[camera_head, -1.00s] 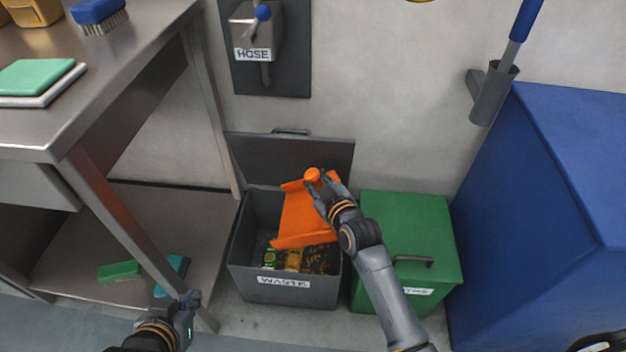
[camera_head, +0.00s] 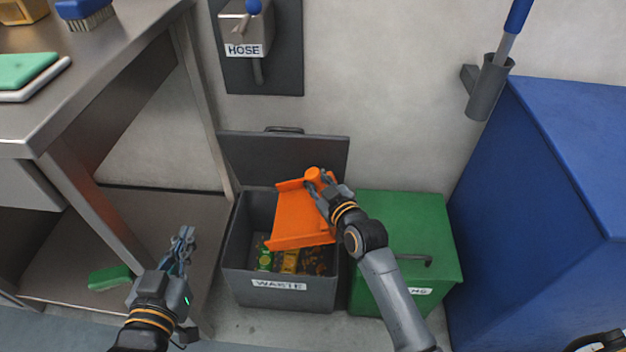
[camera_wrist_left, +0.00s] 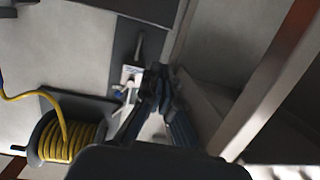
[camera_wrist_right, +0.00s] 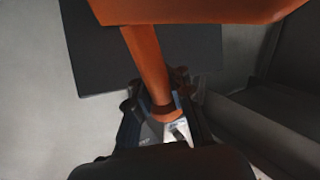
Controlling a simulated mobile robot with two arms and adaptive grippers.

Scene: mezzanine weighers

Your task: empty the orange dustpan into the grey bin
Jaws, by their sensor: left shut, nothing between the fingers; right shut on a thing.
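The orange dustpan (camera_head: 300,220) is tilted over the open grey bin (camera_head: 279,290) labelled WASTE. Its wide lip points down into the bin, and no debris shows on the part of the pan I can see. My right gripper (camera_head: 324,188) is shut on the dustpan's handle; the handle also shows between the fingers in the right wrist view (camera_wrist_right: 148,70). Yellow, green and dark scraps (camera_head: 290,262) lie inside the bin. My left gripper (camera_head: 183,242) is shut and empty, left of the bin, in front of the steel table's lower shelf.
The grey lid (camera_head: 284,160) stands open against the wall. A closed green bin (camera_head: 410,235) is right of the grey one, with a large blue container (camera_head: 550,170) beyond. A steel table (camera_head: 110,65) stands left; a green sponge (camera_head: 110,277) lies on its lower shelf.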

